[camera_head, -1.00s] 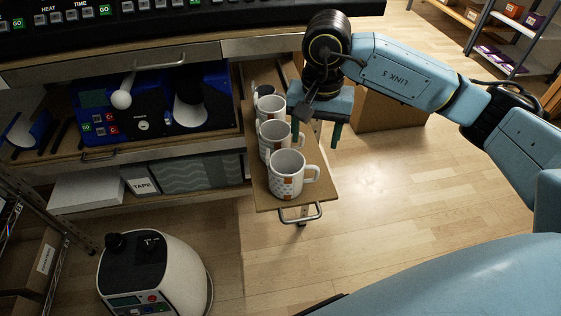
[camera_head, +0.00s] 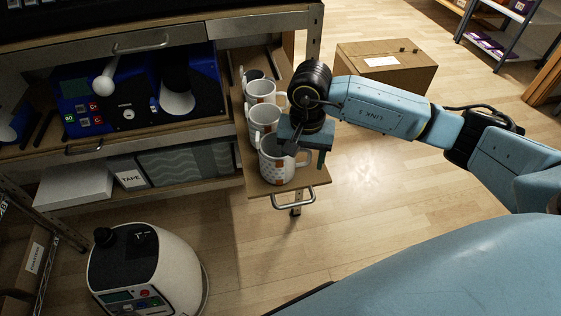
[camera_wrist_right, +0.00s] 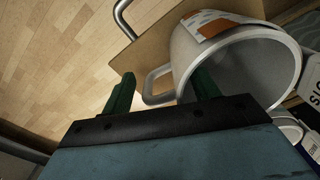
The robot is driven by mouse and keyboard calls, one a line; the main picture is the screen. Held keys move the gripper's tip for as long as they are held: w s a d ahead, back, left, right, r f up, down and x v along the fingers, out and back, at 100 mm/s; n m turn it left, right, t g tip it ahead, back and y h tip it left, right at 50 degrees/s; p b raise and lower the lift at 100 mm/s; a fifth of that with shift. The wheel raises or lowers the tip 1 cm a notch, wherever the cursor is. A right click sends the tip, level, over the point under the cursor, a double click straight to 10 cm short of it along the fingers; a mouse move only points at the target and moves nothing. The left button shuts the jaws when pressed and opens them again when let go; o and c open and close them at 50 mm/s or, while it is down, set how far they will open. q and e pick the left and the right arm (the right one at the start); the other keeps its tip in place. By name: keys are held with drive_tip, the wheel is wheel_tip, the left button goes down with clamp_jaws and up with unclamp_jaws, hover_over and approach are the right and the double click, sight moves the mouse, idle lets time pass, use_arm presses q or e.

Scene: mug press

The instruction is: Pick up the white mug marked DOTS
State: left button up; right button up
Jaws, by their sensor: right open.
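Several white mugs stand in a row on a pull-out wooden shelf (camera_head: 312,178). The front mug (camera_head: 272,170) has a grey dotted pattern and an orange patch, with its handle to the right; no word DOTS is readable. My right gripper (camera_head: 312,158) is open, pointing down at this mug's handle side and partly covering its rim. One finger overlaps the mug's opening; contact cannot be told. My left gripper is out of view.
A blue press (camera_head: 130,100) is on the left. A cardboard box (camera_head: 390,65) stands on the floor.

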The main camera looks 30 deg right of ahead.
drive_tip(key=c, duration=1.2)
